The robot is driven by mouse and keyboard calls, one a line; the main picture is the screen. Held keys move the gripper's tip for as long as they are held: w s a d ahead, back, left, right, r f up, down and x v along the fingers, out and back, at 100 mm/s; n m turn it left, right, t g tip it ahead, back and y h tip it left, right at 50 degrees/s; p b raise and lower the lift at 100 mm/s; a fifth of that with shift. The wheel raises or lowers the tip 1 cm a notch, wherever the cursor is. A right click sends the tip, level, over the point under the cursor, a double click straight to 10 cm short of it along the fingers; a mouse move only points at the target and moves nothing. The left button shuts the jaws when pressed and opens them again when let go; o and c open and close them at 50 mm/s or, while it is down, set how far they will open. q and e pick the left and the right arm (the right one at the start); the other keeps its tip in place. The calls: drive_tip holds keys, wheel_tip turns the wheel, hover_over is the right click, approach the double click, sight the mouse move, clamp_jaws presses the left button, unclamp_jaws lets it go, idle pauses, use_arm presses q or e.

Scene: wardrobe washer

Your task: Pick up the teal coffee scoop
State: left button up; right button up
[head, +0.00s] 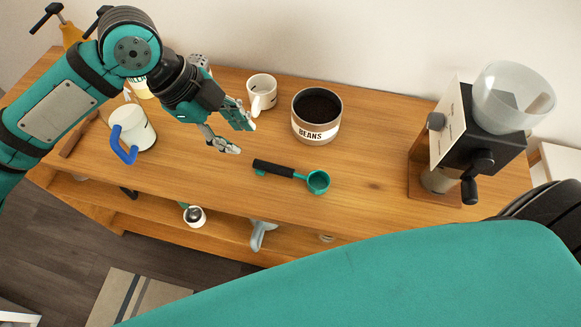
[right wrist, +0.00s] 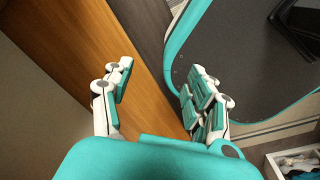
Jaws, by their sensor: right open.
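The teal coffee scoop (head: 317,182) lies on the wooden counter near its front edge. Its black handle (head: 274,168) points left and its teal bowl is at the right. My left gripper (head: 246,138) is above the counter, up and left of the scoop, with its fingers apart and nothing between them. It is not touching the scoop. My right gripper (right wrist: 150,95) shows in the right wrist view with its fingers wide apart and empty. The scoop is not seen in that view.
A bin of coffee labelled BEANS (head: 316,118) stands behind the scoop. A white mug (head: 262,92) and a blue-handled white pitcher (head: 139,130) are near my left gripper. A coffee grinder (head: 470,140) stands at the right. The counter (head: 375,180) right of the scoop is clear.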

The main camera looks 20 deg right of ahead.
use_arm(q)
drive_tip(key=p, duration=0.1)
approach(280, 168)
drive_tip(key=a, duration=0.1)
drive_tip(key=x, duration=0.4)
drive_tip(key=shift+d+f+p, duration=0.1)
drive_tip(key=shift+f+p, duration=0.15)
drive_tip(key=shift+p, duration=0.15)
drive_tip(key=shift+d+f, duration=0.2)
drive_tip(key=shift+f, duration=0.2)
drive_tip(key=p+x, duration=0.1)
drive_tip(key=x, duration=0.1)
drive_tip(key=p+x, duration=0.1)
drive_tip(key=x, duration=0.1)
drive_tip(key=shift+s+d, duration=0.15)
drive_tip(key=shift+d, duration=0.35)
drive_tip(key=shift+d+f, duration=0.15)
drive_tip(key=shift+f, duration=0.2)
use_arm(e)
drive_tip(key=r, duration=0.4)
drive_tip(key=shift+a, duration=0.2)
use_arm(q)
drive_tip(key=shift+c, duration=0.2)
clamp_jaws()
use_arm(e)
drive_tip(key=shift+a, duration=0.3)
